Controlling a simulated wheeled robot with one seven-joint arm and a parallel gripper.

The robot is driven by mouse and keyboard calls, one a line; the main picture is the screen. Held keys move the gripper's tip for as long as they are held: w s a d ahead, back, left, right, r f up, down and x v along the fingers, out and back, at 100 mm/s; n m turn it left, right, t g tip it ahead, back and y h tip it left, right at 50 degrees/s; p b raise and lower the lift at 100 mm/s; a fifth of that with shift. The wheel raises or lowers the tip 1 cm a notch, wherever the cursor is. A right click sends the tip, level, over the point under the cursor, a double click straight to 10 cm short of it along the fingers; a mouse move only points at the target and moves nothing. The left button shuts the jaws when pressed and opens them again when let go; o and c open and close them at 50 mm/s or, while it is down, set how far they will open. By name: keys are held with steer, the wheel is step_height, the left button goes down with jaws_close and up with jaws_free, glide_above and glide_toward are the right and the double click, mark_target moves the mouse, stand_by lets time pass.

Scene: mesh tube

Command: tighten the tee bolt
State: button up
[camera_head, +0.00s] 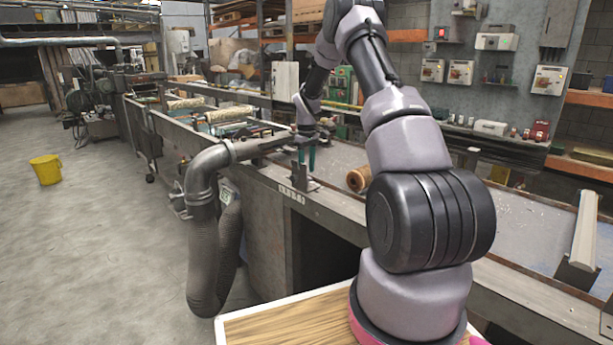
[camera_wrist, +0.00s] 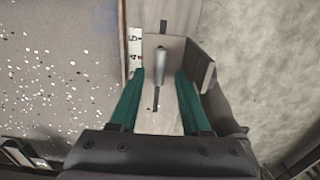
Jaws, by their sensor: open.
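My gripper (camera_wrist: 160,74) is open, with its two green fingers pointing down at a metal bracket (camera_wrist: 150,122). A grey bar, which looks like the tee bolt's handle (camera_wrist: 160,60), stands between and slightly beyond the fingertips in the wrist view. A gap shows on each side of it, and I see no contact. A dark slot runs in the plate along the same line. In the head view my gripper (camera_head: 306,157) is just above the bracket (camera_head: 299,183) on the bench edge. The bolt itself is too small to make out there, and its threaded part is hidden.
A numbered scale (camera_wrist: 134,50) lies left of the bracket. A large grey pipe with a hose (camera_head: 203,205) is close on the left in the head view. A brown spool (camera_head: 358,179) lies on the bench to the right. A yellow bucket (camera_head: 46,170) stands on the floor.

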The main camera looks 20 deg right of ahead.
steer(key=shift+f, duration=1.65)
jaws_close()
